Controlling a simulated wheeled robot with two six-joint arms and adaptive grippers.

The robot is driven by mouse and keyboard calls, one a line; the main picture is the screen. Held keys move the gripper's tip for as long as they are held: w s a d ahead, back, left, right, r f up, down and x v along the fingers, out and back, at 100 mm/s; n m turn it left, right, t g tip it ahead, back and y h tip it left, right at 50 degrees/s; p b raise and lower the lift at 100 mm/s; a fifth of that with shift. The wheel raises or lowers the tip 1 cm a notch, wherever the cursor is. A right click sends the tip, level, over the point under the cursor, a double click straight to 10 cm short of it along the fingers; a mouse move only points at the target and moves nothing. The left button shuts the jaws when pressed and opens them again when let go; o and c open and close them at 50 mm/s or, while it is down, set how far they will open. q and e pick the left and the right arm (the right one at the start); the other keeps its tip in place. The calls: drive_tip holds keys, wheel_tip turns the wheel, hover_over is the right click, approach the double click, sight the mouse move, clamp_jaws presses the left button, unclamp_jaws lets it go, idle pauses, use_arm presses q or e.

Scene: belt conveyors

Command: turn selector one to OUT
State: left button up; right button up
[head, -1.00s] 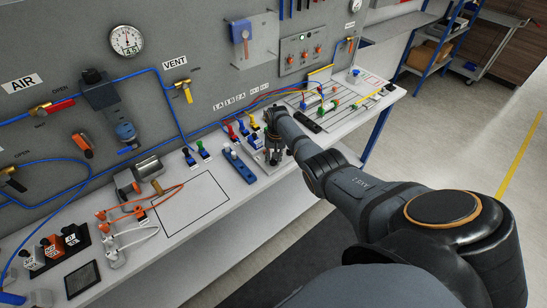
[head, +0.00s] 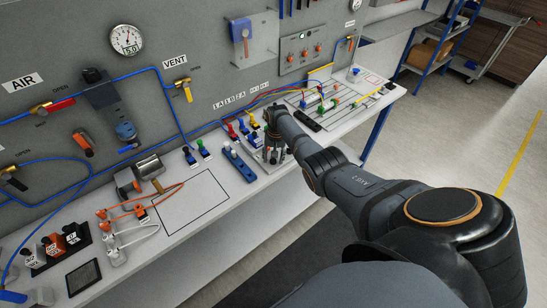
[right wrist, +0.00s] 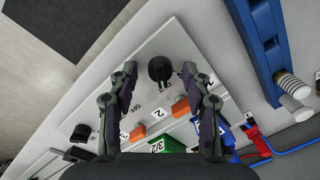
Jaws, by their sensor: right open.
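A black selector knob (right wrist: 160,69) stands on a pale panel (right wrist: 110,93) in the right wrist view. An OUT-like label is printed on the panel, too small to read surely. My right gripper (right wrist: 159,73) is open, with one fingertip on each side of this knob and visible gaps. A second black knob (right wrist: 82,133) is farther left on the same panel, outside the fingers. In the head view my right gripper (head: 273,150) is over the panel, and its hand and arm hide most of the knobs. My left gripper is not in view.
Orange parts (right wrist: 137,133), a green block (right wrist: 168,146) and blue and red connectors (right wrist: 256,142) lie close to the fingers. A blue bar (right wrist: 257,45) with ribbed fittings is at right. The outlined bench area (head: 190,204) is clear.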

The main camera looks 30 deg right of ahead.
sight(275, 160)
wheel_tip(275, 160, up, 12)
drive_tip(key=shift+s+d, duration=0.25)
drive_tip(key=shift+d, duration=0.05)
idle(0.5)
